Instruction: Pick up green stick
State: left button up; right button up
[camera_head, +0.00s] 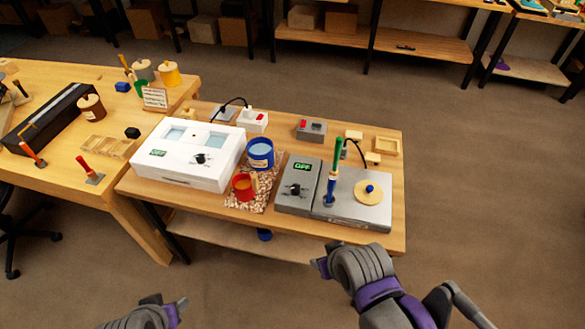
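A green stick (337,153) stands nearly upright at the grey hot plate (352,214) on the small bench. Its upper part is green, and a blue part is below it. My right gripper (320,265) is in front of the bench's front edge, below and nearer than the stick, and apart from it. My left gripper (181,305) is low at the bottom edge, left of centre, away from the bench. Nothing shows held in either gripper. Their fingers are too small and angled to tell whether they are open.
A grey control box (298,187) and a round wooden lid (368,191) with a blue knob are close to the stick. A red pot (244,187), a blue pot (260,153) and a white box (188,152) stand to the left. The floor at right is clear.

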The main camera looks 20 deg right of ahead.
aim_at(339, 143)
jog(key=i+j+z, duration=0.15)
jog(key=z, duration=0.15)
jog(key=i+j+z, duration=0.3)
jog(key=i+l, duration=0.1)
jog(key=i, duration=0.3)
